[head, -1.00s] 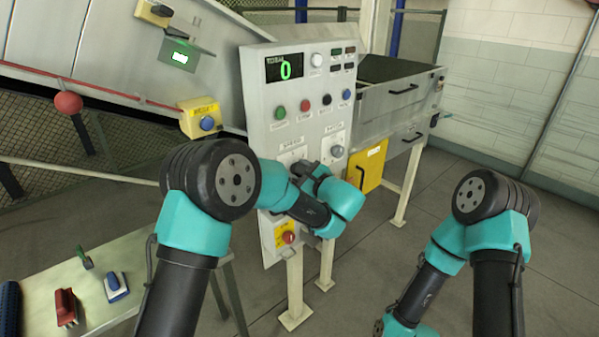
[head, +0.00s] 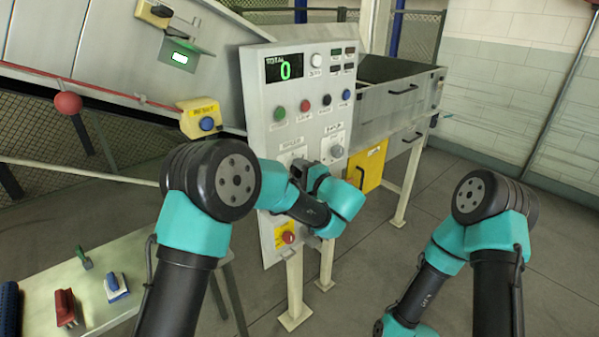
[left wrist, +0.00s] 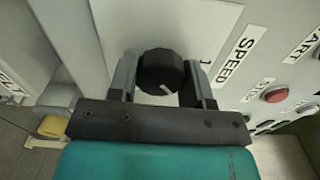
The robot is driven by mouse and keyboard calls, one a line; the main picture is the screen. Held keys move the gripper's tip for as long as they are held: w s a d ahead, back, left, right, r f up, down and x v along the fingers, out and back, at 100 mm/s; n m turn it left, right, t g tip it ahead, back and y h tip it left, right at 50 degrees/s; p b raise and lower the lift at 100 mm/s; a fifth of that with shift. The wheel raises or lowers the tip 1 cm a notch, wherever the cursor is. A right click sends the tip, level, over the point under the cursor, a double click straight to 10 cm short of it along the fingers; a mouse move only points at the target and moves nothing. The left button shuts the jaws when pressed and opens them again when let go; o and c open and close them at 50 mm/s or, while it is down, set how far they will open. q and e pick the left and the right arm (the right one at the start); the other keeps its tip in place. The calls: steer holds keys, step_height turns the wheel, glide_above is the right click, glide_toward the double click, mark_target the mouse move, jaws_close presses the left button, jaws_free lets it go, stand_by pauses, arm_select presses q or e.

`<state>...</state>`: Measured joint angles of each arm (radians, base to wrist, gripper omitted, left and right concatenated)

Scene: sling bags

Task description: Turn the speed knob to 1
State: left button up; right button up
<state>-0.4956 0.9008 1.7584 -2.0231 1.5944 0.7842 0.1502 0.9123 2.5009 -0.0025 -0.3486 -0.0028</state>
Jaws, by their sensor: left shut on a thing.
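The black round speed knob (left wrist: 160,68) shows in the left wrist view, with a white pointer line on its face. My left gripper (left wrist: 162,82) has one finger on each side of the knob and is shut on it. The SPEED label (left wrist: 236,54) is to the right, and a partly covered "1" mark shows between it and the knob. In the head view my left gripper (head: 303,168) is at the front of the grey control panel (head: 261,105), and my arm hides the knob there. My right gripper is not in view.
Green, red, black and blue buttons (head: 326,99) sit above on the panel, and another knob (head: 337,151) is close to the right. A red button on yellow (head: 288,237) is below. A side table (head: 95,322) with brushes stands at lower left.

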arm_select(q)
steer(key=n, duration=0.4)
steer(key=shift+n, duration=0.3)
steer(key=n, duration=0.5)
steer(key=shift+n, duration=0.3)
steer(key=o, duration=0.9)
steer(key=shift+s, duration=0.1)
steer(key=v, duration=1.2)
steer(key=shift+a, duration=0.1)
